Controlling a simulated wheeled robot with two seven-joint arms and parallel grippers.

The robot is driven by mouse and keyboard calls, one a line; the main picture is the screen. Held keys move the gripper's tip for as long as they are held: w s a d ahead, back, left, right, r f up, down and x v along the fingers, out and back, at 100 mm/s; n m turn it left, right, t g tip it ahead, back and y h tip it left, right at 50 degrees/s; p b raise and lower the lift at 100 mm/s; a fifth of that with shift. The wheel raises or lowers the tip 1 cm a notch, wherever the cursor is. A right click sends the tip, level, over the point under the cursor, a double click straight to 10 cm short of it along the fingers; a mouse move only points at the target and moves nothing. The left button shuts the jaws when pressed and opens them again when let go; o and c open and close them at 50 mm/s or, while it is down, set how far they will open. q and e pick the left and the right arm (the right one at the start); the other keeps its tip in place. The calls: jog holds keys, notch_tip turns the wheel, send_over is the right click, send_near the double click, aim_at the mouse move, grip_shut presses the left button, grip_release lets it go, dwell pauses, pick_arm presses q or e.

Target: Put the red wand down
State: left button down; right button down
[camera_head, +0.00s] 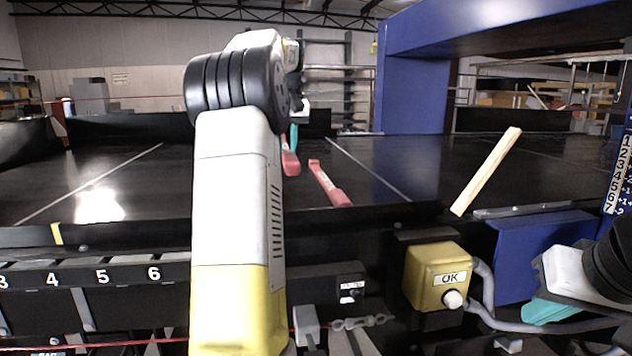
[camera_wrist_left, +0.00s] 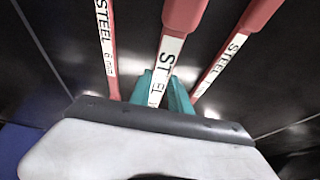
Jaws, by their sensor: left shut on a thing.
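In the left wrist view, my left gripper (camera_wrist_left: 165,92) has its teal fingers closed around the middle red wand (camera_wrist_left: 172,58), which carries a white STEEL label. One red STEEL wand lies to its left (camera_wrist_left: 108,45) and another to its right (camera_wrist_left: 228,60). In the head view, my left arm hides most of its gripper; only a teal sliver (camera_head: 293,136) shows, beside a red wand (camera_head: 290,162). A second red wand (camera_head: 328,184) lies on the black belt to the right. My right gripper (camera_head: 550,310) is at the lower right, partly cut off; its opening is unclear.
A tan wooden stick (camera_head: 486,172) slants at the right of the black belt (camera_head: 385,175). A blue gantry (camera_head: 412,85) spans the belt. A yellow OK button box (camera_head: 437,276) is on the front side. Numbered slots (camera_head: 105,272) line the front left. The belt left of my arm looks clear.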

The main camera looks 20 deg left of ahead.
aim_at(287, 190)
pick_arm(q)
notch_tip(287, 190, down, 10)
jog(key=shift+r, duration=0.15)
dwell(0.3)
jog(key=c, duration=1.2)
grip_release()
jog(key=v, duration=1.2)
jog(key=shift+w, duration=0.1)
jog(key=s+d+f+m+t+h, duration=0.1)
jog(key=s+d+f+m+h, duration=0.25)
jog(key=s+d, duration=0.95)
jog(key=s+d+f+m, duration=0.1)
jog(key=s+d+f, duration=0.4)
jog(key=s, duration=0.2)
jog(key=s+d+f+m+t+h, duration=0.1)
jog(key=s+d+f+m, duration=0.1)
jog(key=s+d+f, duration=0.3)
jog(key=s+f, duration=0.1)
jog(key=s, duration=0.1)
jog(key=shift+s, duration=0.3)
